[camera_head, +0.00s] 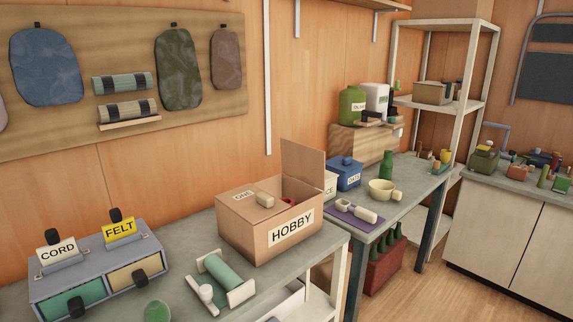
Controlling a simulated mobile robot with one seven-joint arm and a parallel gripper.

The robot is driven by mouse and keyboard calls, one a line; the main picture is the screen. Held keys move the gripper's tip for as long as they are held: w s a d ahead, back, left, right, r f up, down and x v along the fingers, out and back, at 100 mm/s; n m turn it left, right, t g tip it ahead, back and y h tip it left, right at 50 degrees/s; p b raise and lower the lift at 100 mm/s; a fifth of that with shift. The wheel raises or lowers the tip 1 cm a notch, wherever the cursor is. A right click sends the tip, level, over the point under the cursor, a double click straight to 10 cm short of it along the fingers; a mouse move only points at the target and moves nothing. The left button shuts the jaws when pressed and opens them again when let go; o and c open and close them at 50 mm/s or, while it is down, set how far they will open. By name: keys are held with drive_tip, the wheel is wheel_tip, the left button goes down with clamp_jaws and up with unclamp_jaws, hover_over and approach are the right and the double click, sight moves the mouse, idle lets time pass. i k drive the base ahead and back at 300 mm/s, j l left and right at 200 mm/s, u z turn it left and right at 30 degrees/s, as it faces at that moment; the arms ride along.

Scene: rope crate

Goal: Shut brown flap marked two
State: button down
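A brown cardboard crate labelled HOBBY (236,232) stands on the grey bench. One brown flap (238,203) lies flat over the left part of its top and bears a small label that seems to read ONE. Another brown flap (303,160) stands upright at the right rear, leaving the right part of the top open. I cannot see a mark reading two on it. A small tan cylinder (265,200) lies at the inner edge of the flat flap. A red item (288,201) shows in the opening. My gripper is not in view.
A green roll in a cream holder (238,296) lies in front of the crate. A drawer unit (94,259) with CORD and FELT cards stands at the left. A purple tray (340,211) and a blue box (346,179) are to the right, on another bench.

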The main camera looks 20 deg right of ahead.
sight(306, 164)
drive_tip(key=i+l+u, duration=0.1)
drive_tip(key=l+u, duration=0.85)
drive_tip(key=l, duration=1.6)
drive_tip(key=k+l, duration=0.1)
drive_tip(key=l, duration=0.65)
drive_tip(key=k+l+u, duration=0.1)
drive_tip(key=l, duration=1.45)
drive_tip(key=l+u, duration=0.35)
drive_tip(key=k+l+u, duration=0.1)
drive_tip(key=u, duration=0.2)
